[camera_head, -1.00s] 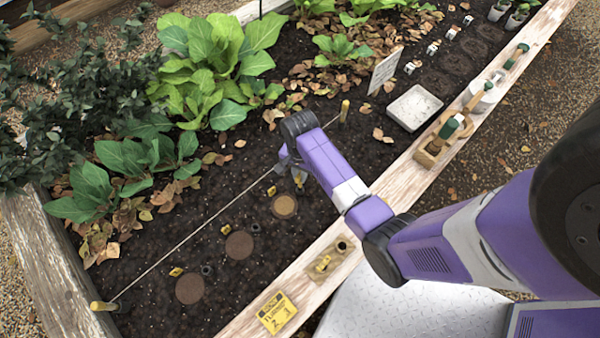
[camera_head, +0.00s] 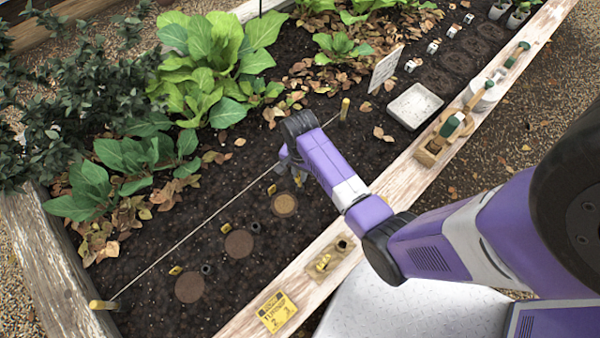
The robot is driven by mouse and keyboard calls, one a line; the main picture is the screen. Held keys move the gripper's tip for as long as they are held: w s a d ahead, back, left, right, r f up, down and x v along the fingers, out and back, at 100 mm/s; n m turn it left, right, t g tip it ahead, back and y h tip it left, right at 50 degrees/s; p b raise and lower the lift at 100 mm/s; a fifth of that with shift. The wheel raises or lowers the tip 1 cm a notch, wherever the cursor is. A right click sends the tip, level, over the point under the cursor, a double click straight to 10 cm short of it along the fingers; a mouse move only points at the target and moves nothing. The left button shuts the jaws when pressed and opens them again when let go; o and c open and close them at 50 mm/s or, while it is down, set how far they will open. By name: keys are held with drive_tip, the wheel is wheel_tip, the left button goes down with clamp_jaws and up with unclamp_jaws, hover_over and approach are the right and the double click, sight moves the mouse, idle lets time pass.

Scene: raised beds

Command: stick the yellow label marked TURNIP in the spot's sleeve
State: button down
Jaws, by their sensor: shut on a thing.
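My gripper (camera_head: 297,176) is low over the soil beside the nearest-right brown round spot (camera_head: 285,204). It is shut on a small yellow label (camera_head: 299,181), mostly hidden by the fingers; its lettering cannot be read. The sleeve beside this spot is hidden behind my gripper, so I cannot tell whether the label is in it. Two more brown spots, the middle one (camera_head: 239,243) and the left one (camera_head: 190,287), each have a dark sleeve at the upper right, the middle sleeve (camera_head: 254,227) and the left sleeve (camera_head: 206,269). A yellow card (camera_head: 277,311) reading TURNIP, 2 and 3 lies on the plank.
A wooden holder (camera_head: 335,255) with a yellow piece sits on the plank. Small yellow markers stand by the spots, one at the left spot (camera_head: 175,270). A string runs between yellow pegs, one at the left (camera_head: 103,305). A white tray (camera_head: 414,107) and hand tools lie rightward.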

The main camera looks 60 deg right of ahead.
drive_tip(key=shift+f+b, duration=0.4)
drive_tip(key=shift+f, duration=0.7)
idle(0.3)
drive_tip(key=c, duration=1.3)
unclamp_jaws()
drive_tip(key=shift+c, duration=0.2)
drive_tip(key=shift+r, duration=0.15)
wheel_tip(320, 180, up, 8)
drive_tip(key=shift+f+p, duration=0.2)
drive_tip(key=shift+p, duration=1)
